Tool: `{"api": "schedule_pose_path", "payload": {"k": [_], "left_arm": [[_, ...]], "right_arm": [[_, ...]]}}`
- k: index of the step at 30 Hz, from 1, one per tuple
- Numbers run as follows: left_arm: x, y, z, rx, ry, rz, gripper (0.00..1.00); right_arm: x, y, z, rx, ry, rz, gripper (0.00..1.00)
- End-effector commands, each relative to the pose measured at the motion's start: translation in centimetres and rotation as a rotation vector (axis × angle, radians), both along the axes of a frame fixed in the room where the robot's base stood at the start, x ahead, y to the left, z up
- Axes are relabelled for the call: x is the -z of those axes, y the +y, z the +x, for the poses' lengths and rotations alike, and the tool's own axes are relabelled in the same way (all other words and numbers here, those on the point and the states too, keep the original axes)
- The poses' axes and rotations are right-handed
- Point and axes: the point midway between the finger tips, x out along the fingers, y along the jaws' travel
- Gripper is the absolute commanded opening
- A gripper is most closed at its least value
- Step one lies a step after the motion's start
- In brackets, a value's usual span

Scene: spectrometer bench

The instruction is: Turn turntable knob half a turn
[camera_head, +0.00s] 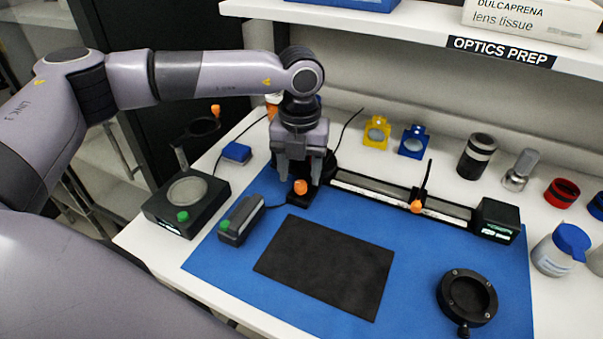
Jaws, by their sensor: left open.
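My left gripper (299,176) points down with its two fingers spread, one on each side of an orange knob (300,187). The fingertips are at or just above the knob's height; I cannot tell whether either touches it. The knob sits on a small black block (302,198) at the left end of the rail. The gripper hides what is behind the knob, so I cannot tell whether this is the turntable. My right gripper is not in view.
A black rail (380,193) runs right to a box with a display (495,221). A black box with a round plate (187,191) and a grey device (241,219) stand left. A black mat (324,264) and a round black mount (467,297) lie in front. A shelf (420,27) overhangs behind.

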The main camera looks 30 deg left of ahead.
Motion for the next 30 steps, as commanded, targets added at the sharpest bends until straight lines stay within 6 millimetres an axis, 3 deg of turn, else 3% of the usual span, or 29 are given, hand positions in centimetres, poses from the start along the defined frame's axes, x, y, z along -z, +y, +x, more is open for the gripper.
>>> {"api": "schedule_pose_path", "payload": {"k": [6,14,15,18,20,30], "left_arm": [[2.1,0.0,0.0,0.001,0.001,0.000,0.52],[2.4,-0.1,0.0,0.002,-0.001,-0.002,0.52],[2.4,-0.1,0.0,0.002,-0.001,-0.002,0.49],[2.4,-0.1,0.0,0.002,-0.001,-0.002,0.17],[2.4,-0.1,0.0,0.002,-0.001,-0.002,0.00],[2.4,-0.1,0.0,0.033,-0.001,-0.002,0.00]], "right_arm": [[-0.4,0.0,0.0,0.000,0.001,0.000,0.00],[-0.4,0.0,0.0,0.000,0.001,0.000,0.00],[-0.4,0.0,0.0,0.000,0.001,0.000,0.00],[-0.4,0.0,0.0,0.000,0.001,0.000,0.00],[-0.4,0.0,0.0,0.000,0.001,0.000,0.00],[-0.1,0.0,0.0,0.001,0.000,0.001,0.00]]}}
